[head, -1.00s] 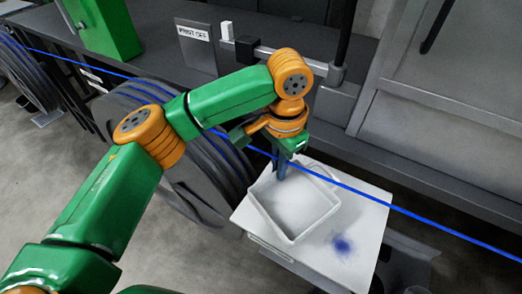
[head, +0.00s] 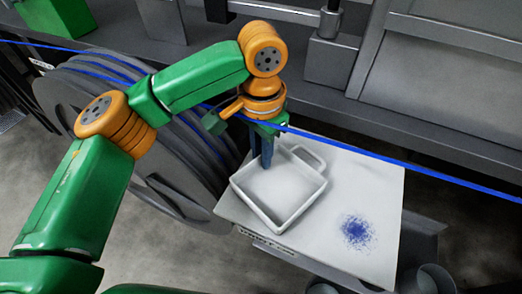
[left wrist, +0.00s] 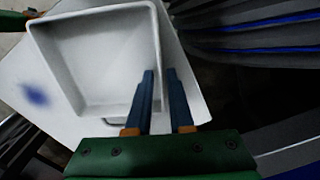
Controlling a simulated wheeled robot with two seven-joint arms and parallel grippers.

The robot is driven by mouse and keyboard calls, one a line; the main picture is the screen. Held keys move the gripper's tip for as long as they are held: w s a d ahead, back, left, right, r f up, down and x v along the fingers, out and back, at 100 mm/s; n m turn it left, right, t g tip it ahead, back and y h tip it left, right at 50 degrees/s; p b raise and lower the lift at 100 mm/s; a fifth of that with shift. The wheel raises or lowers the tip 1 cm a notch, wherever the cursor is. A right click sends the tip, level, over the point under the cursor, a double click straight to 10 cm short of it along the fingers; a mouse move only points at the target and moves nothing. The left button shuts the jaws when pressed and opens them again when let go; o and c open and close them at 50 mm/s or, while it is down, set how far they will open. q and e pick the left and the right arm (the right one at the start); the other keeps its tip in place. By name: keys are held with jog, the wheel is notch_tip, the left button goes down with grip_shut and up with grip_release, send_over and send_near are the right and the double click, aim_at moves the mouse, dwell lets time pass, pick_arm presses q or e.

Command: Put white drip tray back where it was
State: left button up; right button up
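The white drip tray (head: 292,212) is a shallow square pan with a loop handle (head: 309,157). It lies on the white table top (head: 380,185), left of a blue stain. My left gripper (head: 265,163) points down at the tray's far left wall. In the left wrist view its two blue fingers (left wrist: 161,75) stand astride the tray wall (left wrist: 157,40), one inside the tray and one outside. A gap shows between the fingers, and I see no clear grip on the wall. My right gripper is not in view.
A blue cable (head: 400,164) runs across the scene, close by my left gripper and above the table. A large grey cable reel (head: 75,110) stands left of the table. The blue stain (head: 357,232) marks the table top's right part, which is otherwise clear.

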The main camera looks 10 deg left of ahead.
pick_arm(q)
jog(key=shift+o, duration=0.5)
jog(key=shift+w, duration=0.15)
jog(key=shift+a, duration=0.1)
jog(key=shift+r, duration=0.35)
notch_tip(320, 180, up, 12)
jog(key=p, duration=0.2)
jog(key=shift+f, duration=0.25)
